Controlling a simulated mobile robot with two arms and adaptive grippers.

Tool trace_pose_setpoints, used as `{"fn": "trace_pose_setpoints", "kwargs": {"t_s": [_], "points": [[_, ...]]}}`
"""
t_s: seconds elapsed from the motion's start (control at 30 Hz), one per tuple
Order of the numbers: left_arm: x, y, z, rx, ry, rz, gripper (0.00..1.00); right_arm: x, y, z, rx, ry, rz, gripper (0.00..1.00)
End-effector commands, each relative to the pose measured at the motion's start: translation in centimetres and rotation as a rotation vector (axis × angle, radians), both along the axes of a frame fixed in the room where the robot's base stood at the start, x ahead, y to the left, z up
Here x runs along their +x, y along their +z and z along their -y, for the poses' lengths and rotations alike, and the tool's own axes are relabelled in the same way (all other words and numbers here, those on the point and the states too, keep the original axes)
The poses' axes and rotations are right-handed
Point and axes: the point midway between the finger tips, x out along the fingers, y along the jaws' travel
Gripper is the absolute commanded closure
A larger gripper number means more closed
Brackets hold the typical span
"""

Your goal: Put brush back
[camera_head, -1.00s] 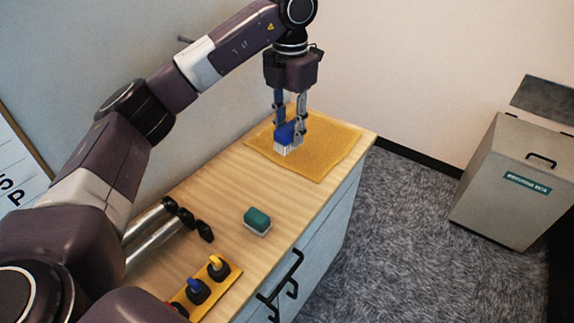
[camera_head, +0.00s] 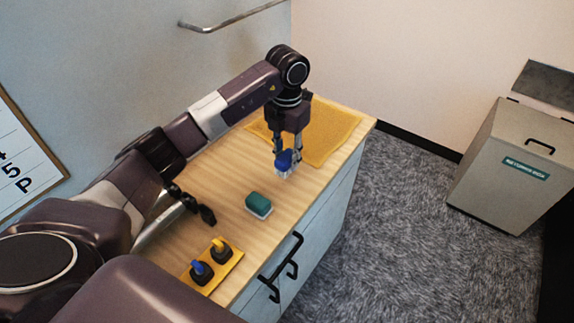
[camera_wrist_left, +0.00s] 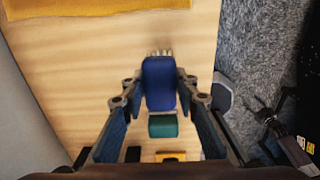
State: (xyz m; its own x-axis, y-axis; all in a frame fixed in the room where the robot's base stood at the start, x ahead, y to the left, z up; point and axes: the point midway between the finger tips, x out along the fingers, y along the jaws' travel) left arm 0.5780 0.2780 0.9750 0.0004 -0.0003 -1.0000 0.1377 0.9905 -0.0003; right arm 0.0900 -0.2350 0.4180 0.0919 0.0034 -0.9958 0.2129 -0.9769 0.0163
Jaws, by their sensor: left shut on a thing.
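A blue brush (camera_head: 284,160) with pale bristles is held between the fingers of my left gripper (camera_head: 279,158). It is near the near edge of the yellow mat (camera_head: 335,130), over the wooden tabletop. In the left wrist view, the blue brush (camera_wrist_left: 159,84) fills the space between both fingers, its bristles toward the mat (camera_wrist_left: 90,8). I cannot tell whether it touches the table. A teal block-like brush (camera_head: 258,203) with a pale base lies on the tabletop closer to me. What looks like my right gripper (camera_wrist_left: 266,108) shows at the right of the wrist view, small and blurred.
A yellow strip (camera_head: 226,270) with yellow-topped and blue-topped dark pieces lies at the table's near end. Dark-ended rods (camera_head: 206,214) lie partly behind my left arm. Black drawer handles (camera_head: 283,265) stick out from the cabinet front. A grey bin (camera_head: 510,165) stands on the carpet.

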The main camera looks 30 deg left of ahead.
Motion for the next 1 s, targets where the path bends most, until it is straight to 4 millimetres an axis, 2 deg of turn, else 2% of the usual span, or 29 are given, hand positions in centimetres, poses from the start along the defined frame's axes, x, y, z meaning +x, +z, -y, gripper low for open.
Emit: {"fn": "trace_pose_setpoints", "kwargs": {"t_s": [0.3, 0.7, 0.73, 0.87, 1.0], "points": [[-0.1, -3.9, 0.0, -0.001, 0.001, -0.003, 0.98, 0.0, 1.1, 0.0, 0.000, 0.000, 0.000, 0.47], [0.0, -4.8, 0.0, 0.000, -0.001, 0.000, 0.98, 0.0, 0.6, 0.0, 0.000, -0.001, 0.000, 0.47], [0.0, -4.7, 0.0, 0.000, -0.001, 0.000, 0.70, 0.0, 0.7, 0.0, 0.000, -0.001, 0.000, 0.47], [0.0, -4.6, 0.0, 0.000, -0.001, 0.000, 0.56, 0.0, 0.8, 0.0, 0.000, -0.001, 0.000, 0.47], [0.0, -4.6, 0.0, 0.000, -0.001, -0.001, 0.55, 0.0, 0.8, 0.0, 0.000, 0.000, 0.000, 0.47]]}}
